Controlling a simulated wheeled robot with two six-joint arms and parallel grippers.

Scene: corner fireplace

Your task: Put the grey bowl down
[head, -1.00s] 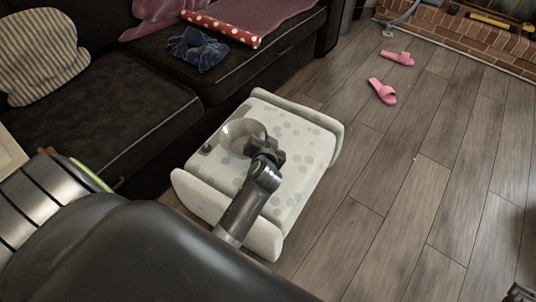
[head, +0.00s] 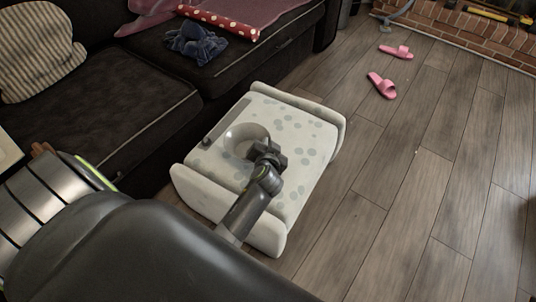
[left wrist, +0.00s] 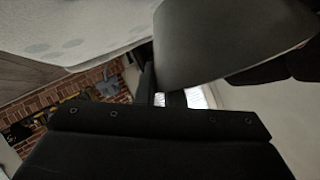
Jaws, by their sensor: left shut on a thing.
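The grey bowl (head: 243,138) is over the white, grey-spotted bench seat (head: 302,139) in the head view. My left gripper (head: 263,155) is shut on the bowl's near right side. In the left wrist view the bowl's curved grey wall (left wrist: 220,42) fills the upper right, close to the gripper. The bowl looks roughly upright. I cannot tell whether its base touches the seat. The gripper hides part of its near rim. My right gripper is not in view.
A long dark grey object (head: 221,126) lies on the seat just left of the bowl. The seat has raised ends. A black sofa (head: 95,110) stands at the left, with a blue cloth (head: 197,43) on it. Pink slippers (head: 382,85) lie on open wooden floor.

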